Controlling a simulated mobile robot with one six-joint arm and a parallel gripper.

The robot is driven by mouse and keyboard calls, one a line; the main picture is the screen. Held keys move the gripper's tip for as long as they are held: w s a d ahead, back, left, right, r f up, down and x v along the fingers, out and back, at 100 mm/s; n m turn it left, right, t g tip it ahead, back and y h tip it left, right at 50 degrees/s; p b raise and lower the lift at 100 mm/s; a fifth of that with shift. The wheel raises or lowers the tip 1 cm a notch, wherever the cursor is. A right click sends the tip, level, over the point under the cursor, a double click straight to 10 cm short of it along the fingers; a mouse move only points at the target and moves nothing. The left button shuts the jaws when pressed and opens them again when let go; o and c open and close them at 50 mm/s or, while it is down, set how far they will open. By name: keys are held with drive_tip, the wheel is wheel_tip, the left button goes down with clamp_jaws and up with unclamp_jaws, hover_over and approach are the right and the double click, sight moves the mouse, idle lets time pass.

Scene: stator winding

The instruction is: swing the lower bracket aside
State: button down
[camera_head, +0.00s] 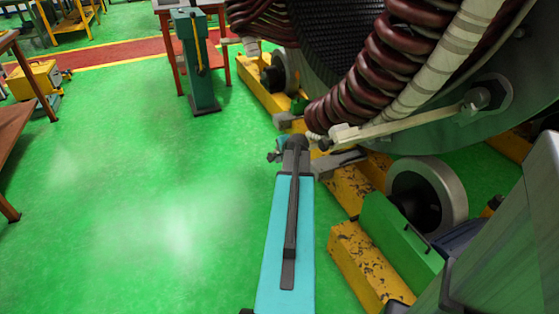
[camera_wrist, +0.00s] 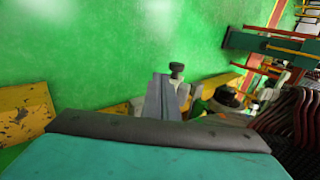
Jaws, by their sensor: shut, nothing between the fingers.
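A pale, bar-shaped bracket (camera_head: 405,123), which I take for the lower bracket, runs from a bolt on the big round stator frame (camera_head: 445,140) down-left to the coil ends in the head view. My gripper (camera_head: 297,143) is at the far end of my turquoise arm, just left of and below the bracket's lower-left end. I cannot tell whether they touch. In the wrist view, a grey wedge-like part with a dark knob stands beyond my turquoise wrist housing; its link to my gripper is unclear. My gripper is shut and empty, its tips partly hidden.
Dark red coils (camera_head: 375,65) hang close above my gripper. Yellow beams (camera_head: 352,187) with a roller (camera_head: 428,195) and a green block (camera_head: 398,238) lie to the right. Open green floor (camera_head: 150,190) spreads left. A green stand (camera_head: 195,60) is farther back.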

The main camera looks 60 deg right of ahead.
drive_tip(key=w+d+f, duration=0.3)
drive_tip(key=w, duration=0.2)
drive_tip(key=shift+d+f+b, duration=0.3)
drive_tip(key=shift+d+f, duration=0.1)
